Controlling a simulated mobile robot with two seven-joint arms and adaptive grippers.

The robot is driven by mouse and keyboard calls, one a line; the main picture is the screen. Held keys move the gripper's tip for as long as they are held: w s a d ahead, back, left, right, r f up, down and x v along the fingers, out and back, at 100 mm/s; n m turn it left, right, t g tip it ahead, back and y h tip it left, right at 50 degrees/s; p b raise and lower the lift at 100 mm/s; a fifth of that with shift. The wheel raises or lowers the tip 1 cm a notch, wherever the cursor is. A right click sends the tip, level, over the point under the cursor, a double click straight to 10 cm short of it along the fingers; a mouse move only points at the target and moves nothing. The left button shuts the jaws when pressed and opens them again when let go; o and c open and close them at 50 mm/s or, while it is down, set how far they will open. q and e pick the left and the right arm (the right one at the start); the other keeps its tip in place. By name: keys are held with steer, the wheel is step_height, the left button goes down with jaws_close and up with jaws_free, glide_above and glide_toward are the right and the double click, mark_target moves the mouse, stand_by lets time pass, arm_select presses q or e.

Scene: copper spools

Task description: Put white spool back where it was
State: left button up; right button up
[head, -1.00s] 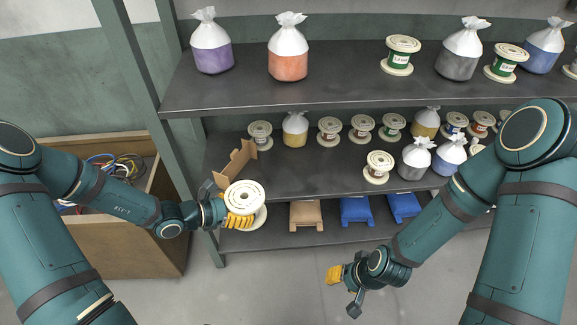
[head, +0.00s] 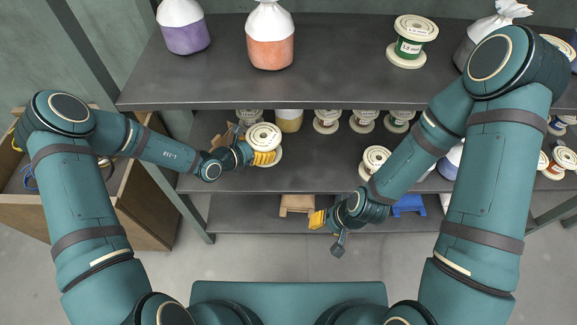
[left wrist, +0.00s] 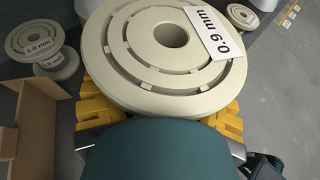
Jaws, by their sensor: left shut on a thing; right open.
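My left gripper (head: 262,158) is shut on a white spool (head: 264,136). The spool is held at the front of the middle shelf, at its left part. In the left wrist view the spool (left wrist: 170,50) fills the top middle, its flange label reading 0.9 mm, with yellow fingers (left wrist: 225,120) beside it. My right gripper (head: 316,219) is open and empty, low in front of the bottom shelf. The middle shelf (head: 320,165) holds other spools in a row at the back (head: 327,121) and one nearer the front (head: 375,160).
A cardboard piece (left wrist: 32,128) stands beside a 1.0 mm spool (left wrist: 38,48) on the shelf. The upper shelf (head: 330,85) with bags and a green spool (head: 411,42) overhangs. A wooden crate (head: 110,215) stands at the left. Bare middle-shelf surface shows between the held and front spools.

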arm_select(q)
steer(key=shift+n+t+y, duration=0.3)
steer(key=shift+n+t, duration=0.1)
steer(key=w+d+f, duration=0.1)
steer(key=d+f, duration=0.1)
steer(key=f, duration=0.1)
steer(key=w+d+f, duration=0.1)
steer(key=d+f, duration=0.2)
steer(key=w+d+f+b, duration=0.1)
steer(key=d+f, duration=0.1)
steer(key=f, duration=0.1)
steer(key=shift+d, duration=0.15)
steer(key=shift+f+b, duration=0.8)
steer(key=shift+f, duration=1.55)
steer(key=shift+f, duration=0.1)
steer(key=o, duration=1.3)
